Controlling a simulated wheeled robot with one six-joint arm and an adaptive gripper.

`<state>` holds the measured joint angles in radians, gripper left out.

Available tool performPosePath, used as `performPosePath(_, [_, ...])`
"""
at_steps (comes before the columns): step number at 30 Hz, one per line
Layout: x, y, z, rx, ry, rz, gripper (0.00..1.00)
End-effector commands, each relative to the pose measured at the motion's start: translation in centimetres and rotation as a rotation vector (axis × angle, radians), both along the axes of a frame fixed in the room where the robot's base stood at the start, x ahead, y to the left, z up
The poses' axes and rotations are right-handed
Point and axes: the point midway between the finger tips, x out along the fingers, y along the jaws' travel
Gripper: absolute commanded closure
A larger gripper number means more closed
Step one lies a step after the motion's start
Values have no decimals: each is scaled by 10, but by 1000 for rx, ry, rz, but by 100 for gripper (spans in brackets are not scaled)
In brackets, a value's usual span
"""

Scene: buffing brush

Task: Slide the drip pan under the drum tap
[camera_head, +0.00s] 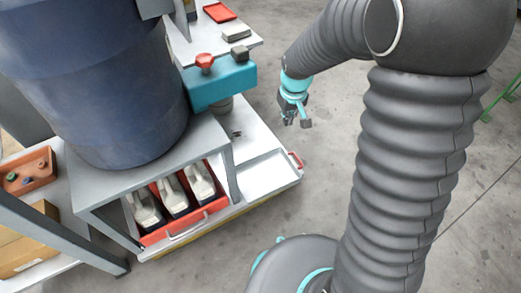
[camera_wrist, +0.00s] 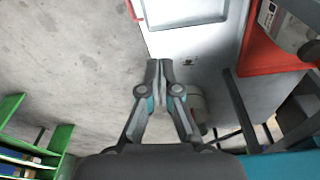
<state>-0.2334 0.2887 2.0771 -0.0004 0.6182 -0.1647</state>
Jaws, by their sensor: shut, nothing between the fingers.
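The drip pan (camera_head: 268,175) is a shallow pale tray with a red handle (camera_head: 296,160) at its right end. It lies on the white low shelf at the front right corner. In the wrist view the pan (camera_wrist: 185,10) and its red handle (camera_wrist: 132,8) are at the top edge, partly cut off. The blue drum (camera_head: 105,90) stands on a grey stand. A teal block with a red knob (camera_head: 204,62) juts out beside it, with a grey spout-like part (camera_head: 222,105) below. My gripper (camera_head: 296,122) is shut and empty, off the shelf's right side; its fingertips (camera_wrist: 160,62) are apart from the pan.
A red bin (camera_head: 185,218) with several pale scoop-like items sits under the drum stand. A stand leg (camera_head: 231,175) rises between bin and pan. An orange tray (camera_head: 28,172) is at left. A white side table (camera_head: 200,42) stands behind. The floor (camera_head: 320,190) right of the shelf is clear.

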Motion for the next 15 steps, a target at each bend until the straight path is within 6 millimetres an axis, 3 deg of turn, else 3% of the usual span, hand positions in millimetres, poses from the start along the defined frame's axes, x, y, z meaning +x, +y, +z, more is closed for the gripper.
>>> performPosePath(1, [6,8,-27,-7,25,21,100])
performPosePath(9, [27,46,-140,-34,104,122,100])
performPosePath(15, [29,61,-196,-46,139,170,100])
